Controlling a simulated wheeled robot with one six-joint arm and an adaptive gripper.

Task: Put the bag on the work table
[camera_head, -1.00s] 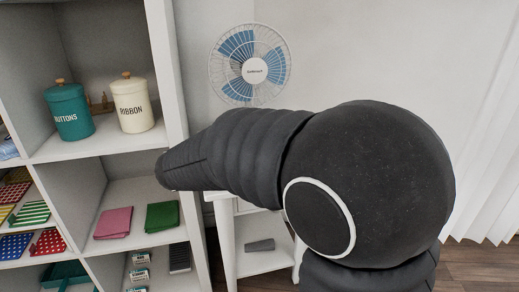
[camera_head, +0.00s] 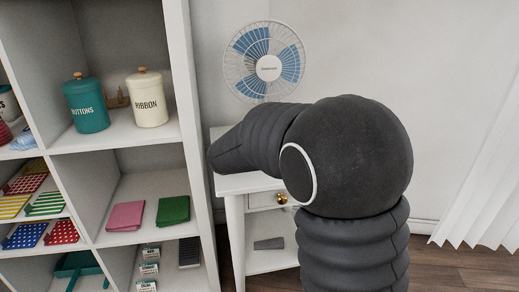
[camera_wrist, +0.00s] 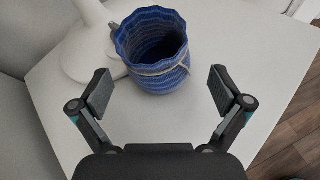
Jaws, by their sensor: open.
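The bag (camera_wrist: 152,60) is a blue, round, open-topped woven bag with a wavy rim and a pale string tied around it. In the wrist view it stands upright on a white side table (camera_wrist: 235,125). In the head view my arm hides the bag. My gripper (camera_wrist: 160,88) is open and empty. Its two fingers are spread to the left and right of the bag's near side, with gaps on both sides. No separate work table can be made out in these views.
A fan (camera_head: 267,62) stands on the side table; its white base (camera_wrist: 88,55) is close to the bag's left. A shelf unit (camera_head: 184,100) with a buttons tin (camera_head: 86,106), a ribbon tin (camera_head: 148,100) and folded cloths stands left. Wooden floor (camera_head: 455,270) shows at right.

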